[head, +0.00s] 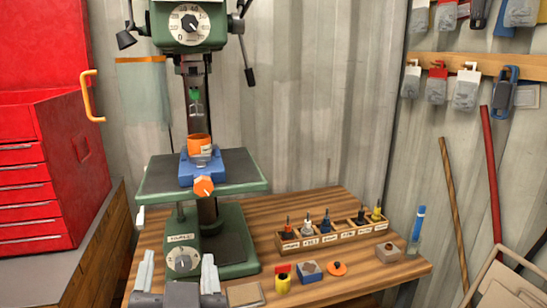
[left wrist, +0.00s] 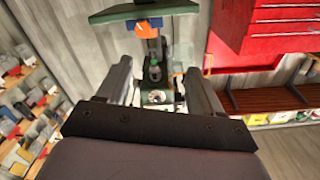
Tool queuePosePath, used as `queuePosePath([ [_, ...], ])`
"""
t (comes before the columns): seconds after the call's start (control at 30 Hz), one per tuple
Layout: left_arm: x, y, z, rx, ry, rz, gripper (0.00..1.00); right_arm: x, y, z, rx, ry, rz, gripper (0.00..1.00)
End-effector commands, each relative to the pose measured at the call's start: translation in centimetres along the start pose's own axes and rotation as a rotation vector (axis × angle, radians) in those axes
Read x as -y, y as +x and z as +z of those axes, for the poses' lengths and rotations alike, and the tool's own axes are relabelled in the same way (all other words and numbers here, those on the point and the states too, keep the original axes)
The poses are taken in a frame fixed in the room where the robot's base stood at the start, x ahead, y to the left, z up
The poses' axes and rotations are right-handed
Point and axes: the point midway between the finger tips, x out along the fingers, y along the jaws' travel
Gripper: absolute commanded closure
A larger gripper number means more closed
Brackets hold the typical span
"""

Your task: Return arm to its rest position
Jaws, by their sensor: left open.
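My left gripper (head: 178,262) is at the bottom of the head view, in front of the green drill press base (head: 225,245). Its two grey fingers point up in the picture and stand wide apart, with nothing between them. In the left wrist view the same open fingers (left wrist: 155,75) frame the drill press, which appears upside down beyond them. The rest of my left arm is out of the head view. My right gripper is in neither view.
The drill press table (head: 160,175) carries a blue vise (head: 215,165) and an orange cup (head: 199,144). A wooden bit rack (head: 330,237) and small blocks stand on the workbench (head: 345,208) to the right. A red tool cabinet (head: 75,165) stands left.

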Motion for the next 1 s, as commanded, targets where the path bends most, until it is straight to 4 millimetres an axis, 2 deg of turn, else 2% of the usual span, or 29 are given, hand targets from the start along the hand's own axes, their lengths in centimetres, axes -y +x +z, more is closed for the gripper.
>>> queuePosePath([
  [0.07,0.4,0.3,0.5,-0.003,0.024,-0.014,0.34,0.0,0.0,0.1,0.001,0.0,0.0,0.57],
  [0.27,3.2,2.2,3.2,-0.028,0.187,-0.098,0.34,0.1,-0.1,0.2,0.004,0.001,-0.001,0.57],
  [0.6,9.1,4.8,6.5,-0.068,0.453,-0.236,0.34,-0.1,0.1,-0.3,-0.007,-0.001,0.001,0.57],
  [0.8,9.5,4.7,4.9,-0.29,0.255,-0.273,0.34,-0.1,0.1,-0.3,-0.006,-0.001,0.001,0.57],
  [1.0,9.1,3.8,3.7,-0.543,0.113,-0.216,0.34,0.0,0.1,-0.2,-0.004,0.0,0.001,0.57],
])
